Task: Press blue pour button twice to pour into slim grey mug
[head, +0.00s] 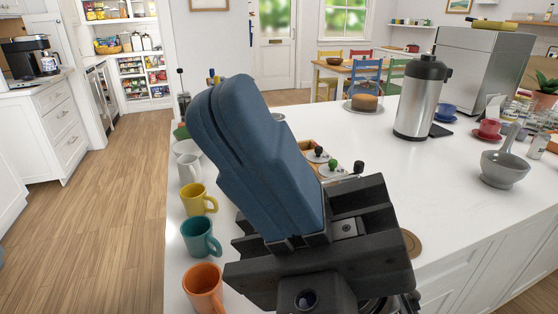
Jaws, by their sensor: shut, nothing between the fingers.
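My gripper (222,100) fills the middle of the head view. Its blue fingers are shut together with nothing between them and point up and to the left, over the white counter (455,205). I cannot make out a blue pour button. A pale mug (190,168) stands in the row on the counter's left side, left of my gripper; I cannot tell if it is the slim grey mug. My gripper and wrist hide the middle of the counter.
Yellow (198,199), teal (201,238) and orange (204,288) mugs line the counter's left edge. Small knobbed items (332,166) show right of my fingers. A steel flask (420,98), a silver machine (477,68) and a grey mortar (504,168) stand right. The front right counter is clear.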

